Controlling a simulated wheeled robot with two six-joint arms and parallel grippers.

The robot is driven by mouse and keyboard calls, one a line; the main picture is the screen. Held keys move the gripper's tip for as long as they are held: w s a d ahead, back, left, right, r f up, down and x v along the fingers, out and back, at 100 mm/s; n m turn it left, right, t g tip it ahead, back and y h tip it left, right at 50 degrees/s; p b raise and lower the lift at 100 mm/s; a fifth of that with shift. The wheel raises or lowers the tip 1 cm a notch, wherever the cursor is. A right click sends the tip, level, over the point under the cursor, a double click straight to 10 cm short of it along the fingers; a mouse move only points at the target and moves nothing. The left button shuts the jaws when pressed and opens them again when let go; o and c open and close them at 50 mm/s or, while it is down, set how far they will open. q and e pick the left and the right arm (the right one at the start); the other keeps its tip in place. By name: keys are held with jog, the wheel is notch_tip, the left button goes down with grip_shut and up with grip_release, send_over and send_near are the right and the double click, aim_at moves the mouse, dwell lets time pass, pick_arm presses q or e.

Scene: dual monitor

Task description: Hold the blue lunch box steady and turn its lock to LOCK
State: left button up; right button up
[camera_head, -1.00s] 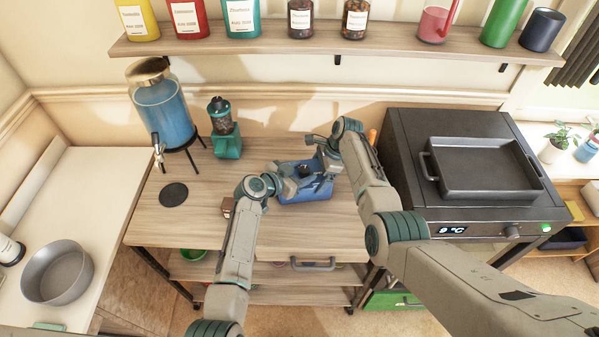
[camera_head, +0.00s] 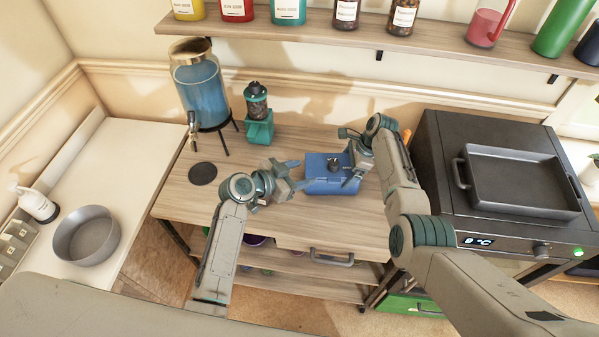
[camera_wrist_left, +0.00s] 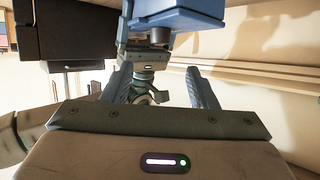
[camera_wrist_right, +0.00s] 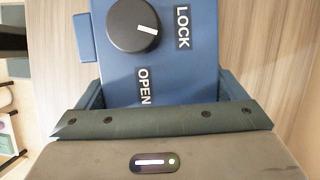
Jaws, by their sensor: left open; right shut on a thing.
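The blue lunch box (camera_head: 325,184) stands on the wooden table, with a dark round lock knob (camera_head: 333,163) on top. In the right wrist view, the white mark on the knob (camera_wrist_right: 128,32) points toward the LOCK label (camera_wrist_right: 182,27), tilted slightly toward the OPEN side. The OPEN label (camera_wrist_right: 143,86) is below. My right gripper (camera_head: 350,160) is shut on the box from its right side, its fingers along two opposite sides. My left gripper (camera_head: 297,174) is open and empty, just left of the box and apart from the knob. The box also shows in the left wrist view (camera_wrist_left: 180,17).
A blue drink dispenser (camera_head: 203,95), a dark round mat (camera_head: 203,173) and a teal grinder (camera_head: 259,130) stand at the table's left. A dark oven (camera_head: 440,170) with a tray on top is at the right. Table in front of the box is clear.

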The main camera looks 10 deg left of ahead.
pick_arm(q)
jog(key=m+g+h, duration=0.3)
jog(key=m+g, duration=0.1)
send_near(331, 163)
jog(key=shift+m, duration=0.3)
jog(key=x, duration=0.9)
jog(key=shift+f, duration=0.1)
